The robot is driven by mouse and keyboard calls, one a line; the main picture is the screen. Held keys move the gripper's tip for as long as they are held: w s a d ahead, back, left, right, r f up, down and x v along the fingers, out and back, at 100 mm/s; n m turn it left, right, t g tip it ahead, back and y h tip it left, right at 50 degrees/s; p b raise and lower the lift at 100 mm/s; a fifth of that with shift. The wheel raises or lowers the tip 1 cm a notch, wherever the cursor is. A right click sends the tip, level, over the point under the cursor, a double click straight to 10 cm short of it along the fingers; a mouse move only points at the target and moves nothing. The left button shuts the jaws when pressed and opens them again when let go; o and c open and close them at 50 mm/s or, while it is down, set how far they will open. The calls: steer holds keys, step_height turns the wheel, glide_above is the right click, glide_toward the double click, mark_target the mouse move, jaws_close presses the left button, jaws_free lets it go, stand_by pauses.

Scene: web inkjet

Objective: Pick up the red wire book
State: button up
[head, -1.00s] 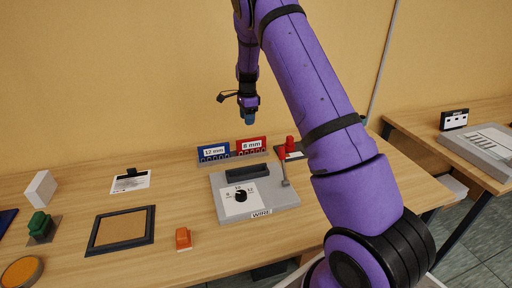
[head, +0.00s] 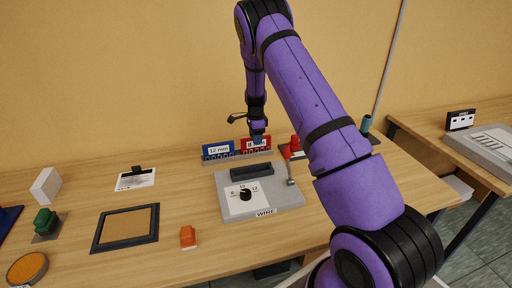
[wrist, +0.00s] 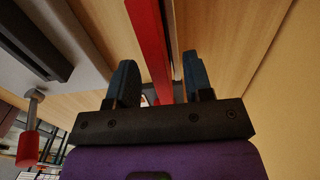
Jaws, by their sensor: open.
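The red wire book (head: 262,149), labelled 8 mm, stands upright at the back of the table beside the blue 12 mm book (head: 217,150). My gripper (head: 257,138) is just over its top in the head view and covers part of its label. In the wrist view the red book (wrist: 148,35) runs as a long red strip between the two open fingers of my gripper (wrist: 160,80). The fingers are apart, one on each side of the strip's line; I cannot tell whether either touches it.
The grey wire machine (head: 262,195) with a dial and a red-tipped lever (head: 289,165) sits in front of the books. A black-framed board (head: 125,228) and an orange block (head: 187,236) lie at the left front.

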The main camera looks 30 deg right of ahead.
steer(key=shift+f, duration=1.55)
jaws_close()
